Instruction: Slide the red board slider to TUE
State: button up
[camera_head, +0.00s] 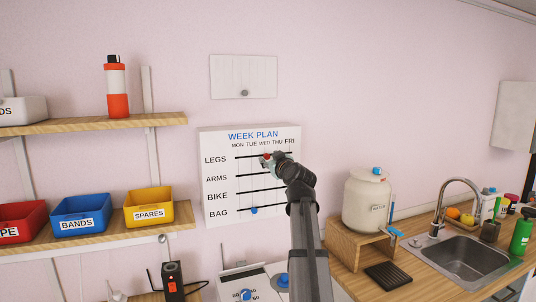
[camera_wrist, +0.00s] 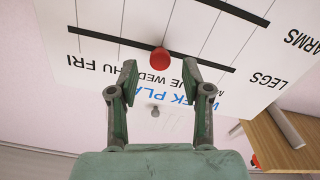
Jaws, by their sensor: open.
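The white week plan board (camera_head: 218,200) hangs on the wall, with day names along its top and rows LEGS, ARMS, BIKE and BAG. The red slider (camera_head: 266,156) is a round knob on the top LEGS track, near the WED column and right of TUE. My gripper (camera_head: 272,162) is at the board beside it, partly hiding the tracks. In the wrist view the board is upside down. The red slider (camera_wrist: 160,60) lies between and just beyond the fingertips of my open gripper (camera_wrist: 160,74). I see gaps on both sides and cannot tell any contact.
A blue slider (camera_head: 254,210) sits on the BAG track. Shelves with a yellow bin (camera_head: 149,208) and a blue bin (camera_head: 80,214) stand left. A white tank (camera_head: 367,200) and a sink (camera_head: 468,255) are right. The wall above the board's right side is clear.

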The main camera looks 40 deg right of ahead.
aim_at(266, 156)
jog(key=shift+x, duration=1.25)
jog(key=shift+c, duration=0.4)
